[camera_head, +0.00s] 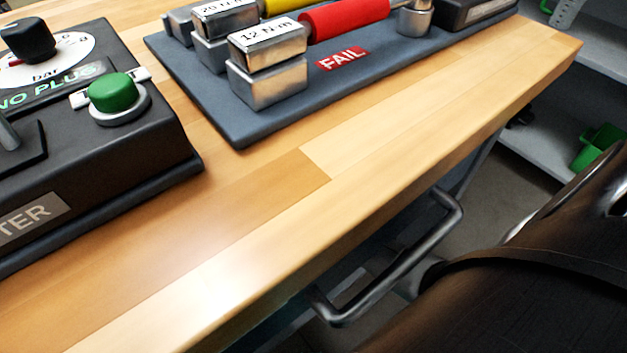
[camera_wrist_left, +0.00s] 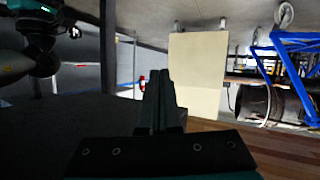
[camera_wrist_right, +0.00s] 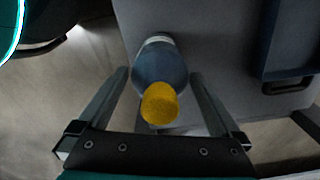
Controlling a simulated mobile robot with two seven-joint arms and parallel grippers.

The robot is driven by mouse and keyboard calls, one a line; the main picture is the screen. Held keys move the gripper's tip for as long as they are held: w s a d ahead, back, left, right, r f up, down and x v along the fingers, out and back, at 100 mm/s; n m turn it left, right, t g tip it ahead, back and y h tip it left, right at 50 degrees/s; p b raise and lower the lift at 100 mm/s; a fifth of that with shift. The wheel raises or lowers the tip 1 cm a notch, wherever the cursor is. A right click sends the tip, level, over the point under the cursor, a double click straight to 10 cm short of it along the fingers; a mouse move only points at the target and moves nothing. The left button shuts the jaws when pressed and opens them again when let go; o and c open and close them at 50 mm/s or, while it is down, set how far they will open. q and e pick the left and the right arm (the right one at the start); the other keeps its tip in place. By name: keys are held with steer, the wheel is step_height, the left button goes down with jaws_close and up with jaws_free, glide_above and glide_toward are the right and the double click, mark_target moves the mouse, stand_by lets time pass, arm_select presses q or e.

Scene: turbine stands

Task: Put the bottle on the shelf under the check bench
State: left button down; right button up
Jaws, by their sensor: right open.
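The bottle (camera_wrist_right: 158,62), blue with a yellow cap (camera_wrist_right: 159,104), shows in the right wrist view on a grey surface (camera_wrist_right: 215,45). I cannot tell whether that surface is the shelf under the bench. My right gripper (camera_wrist_right: 158,76) is open, with one finger on each side of the bottle and visible gaps between. My left gripper (camera_wrist_left: 160,78) is shut and empty in the left wrist view, away from the bottle. The wooden bench top (camera_head: 240,220) fills the head view; the bottle and both grippers are not visible there.
A metal handle (camera_head: 385,270) juts from the bench front. A black tester (camera_head: 95,165) and a grey tray (camera_head: 250,125) with metal blocks stand on top. A dark blue bin (camera_wrist_right: 288,45) is right of the bottle. A green bin (camera_head: 597,148) sits on a far shelf.

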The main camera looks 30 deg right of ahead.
steer(key=shift+r+p, duration=0.3)
steer(key=shift+r, duration=0.3)
steer(key=shift+r+p, duration=0.45)
steer(key=shift+r, duration=0.25)
steer(key=shift+r+p, duration=0.45)
steer(key=shift+r, duration=0.25)
arm_select(q)
steer(key=s+a+f+g+y, duration=0.1)
steer(key=s+a+g+y, duration=0.2)
steer(key=a+g, duration=0.2)
steer(key=shift+s+a+g+p, duration=0.15)
steer(key=shift+a+g+p, duration=0.2)
steer(key=shift+a, duration=0.35)
arm_select(e)
steer(key=shift+r, duration=0.6)
